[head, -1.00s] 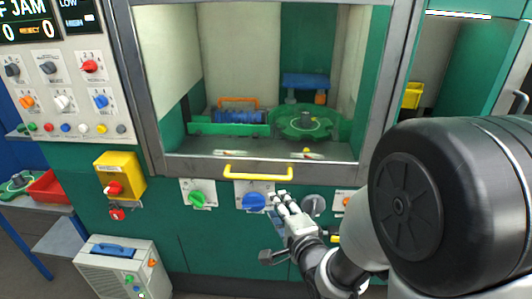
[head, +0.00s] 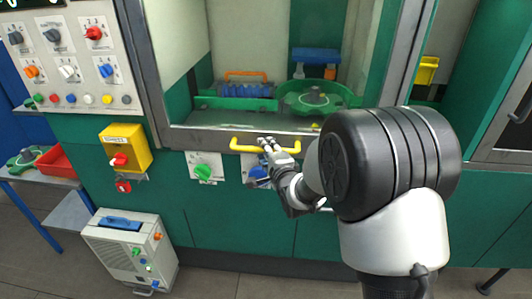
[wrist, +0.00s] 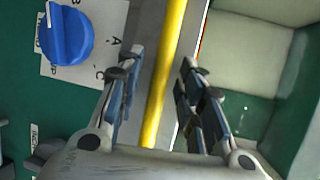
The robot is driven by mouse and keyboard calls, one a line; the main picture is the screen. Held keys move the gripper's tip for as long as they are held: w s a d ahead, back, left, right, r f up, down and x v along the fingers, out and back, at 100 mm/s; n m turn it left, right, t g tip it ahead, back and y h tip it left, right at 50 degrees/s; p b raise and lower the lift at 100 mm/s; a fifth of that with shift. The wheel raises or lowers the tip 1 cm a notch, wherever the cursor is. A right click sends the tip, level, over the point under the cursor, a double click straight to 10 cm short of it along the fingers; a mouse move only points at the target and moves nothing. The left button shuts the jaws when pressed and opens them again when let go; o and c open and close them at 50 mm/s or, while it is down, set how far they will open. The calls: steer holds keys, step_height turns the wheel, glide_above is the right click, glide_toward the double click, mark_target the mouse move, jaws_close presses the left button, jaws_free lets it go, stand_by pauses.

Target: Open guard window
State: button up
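The guard window (head: 190,139) is a large pane in a grey metal frame on the green machine, and it is down over the machine's chamber. Its yellow bar handle (head: 242,148) runs along the lower frame. In the wrist view the handle (wrist: 167,70) runs between the two fingers of my gripper (wrist: 157,85). The fingers are spread, with a gap on each side of the bar. My gripper hides part of the handle in the head view.
Below the window are a green knob (head: 203,171) and a blue knob (wrist: 67,36), partly behind my gripper in the head view. A grey portable unit (head: 130,250) stands on the floor.

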steer(key=shift+w+a+f, duration=0.1)
steer(key=shift+w+a, duration=0.1)
steer(key=shift+w, duration=0.3)
jaws_close()
stand_by(0.5)
